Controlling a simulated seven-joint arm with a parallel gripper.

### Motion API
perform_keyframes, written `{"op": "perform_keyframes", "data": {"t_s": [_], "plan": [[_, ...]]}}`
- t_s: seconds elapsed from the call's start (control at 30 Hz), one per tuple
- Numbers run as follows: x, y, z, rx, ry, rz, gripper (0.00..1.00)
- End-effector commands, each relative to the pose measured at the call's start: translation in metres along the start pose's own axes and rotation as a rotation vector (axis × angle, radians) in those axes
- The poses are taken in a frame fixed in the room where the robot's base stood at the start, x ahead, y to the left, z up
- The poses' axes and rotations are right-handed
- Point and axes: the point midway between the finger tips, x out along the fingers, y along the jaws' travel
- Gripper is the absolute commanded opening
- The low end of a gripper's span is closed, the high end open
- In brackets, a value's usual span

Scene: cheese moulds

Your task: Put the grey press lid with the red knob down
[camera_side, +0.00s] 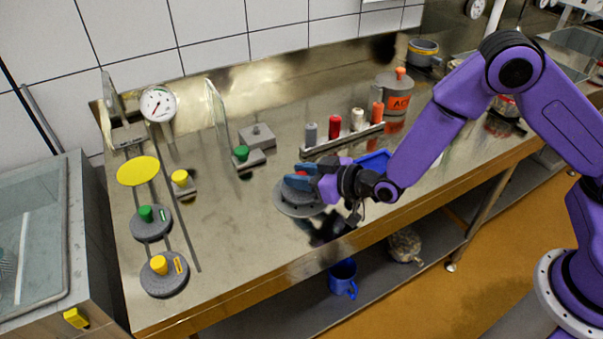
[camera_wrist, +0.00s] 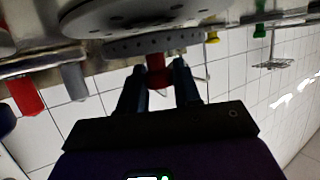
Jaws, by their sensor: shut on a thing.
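The grey press lid (camera_side: 291,192) with its red knob (camera_side: 302,173) is by my gripper (camera_side: 306,180) in the side view. My gripper's blue fingers are shut on the red knob. In the wrist view, which appears upside down, the knob (camera_wrist: 157,75) sits between the two fingers, and the perforated lid (camera_wrist: 150,43) shows beyond it. A wider grey disc with holes (camera_wrist: 130,14) lies under the lid; its rim (camera_side: 292,210) shows in the side view. I cannot tell whether lid and disc touch. My fingers hide part of the lid.
Round grey pieces with a green knob (camera_side: 146,214) and a yellow knob (camera_side: 160,265) stand at left, near a yellow disc (camera_side: 138,171). Behind are a green-knobbed block (camera_side: 242,154) and a peg rack (camera_side: 345,141). A blue tray (camera_side: 373,162) is right of my gripper.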

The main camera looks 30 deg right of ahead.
Motion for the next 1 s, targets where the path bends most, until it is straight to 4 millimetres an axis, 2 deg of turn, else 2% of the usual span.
{"op": "perform_keyframes", "data": {"t_s": [0.3, 0.33, 0.4, 0.7, 0.87, 1.0], "plan": [[0.003, -0.001, 0.009, -0.001, -0.003, -0.001, 0.01], [0.003, -0.001, 0.009, -0.001, -0.004, -0.001, 0.42], [0.003, -0.001, 0.009, 0.000, -0.003, -0.002, 0.58], [0.003, -0.002, 0.007, 0.001, 0.000, -0.003, 0.58], [-0.001, -0.002, -0.005, 0.002, 0.002, -0.003, 0.58], [-0.021, -0.002, -0.003, -0.001, -0.003, -0.003, 0.58]]}}
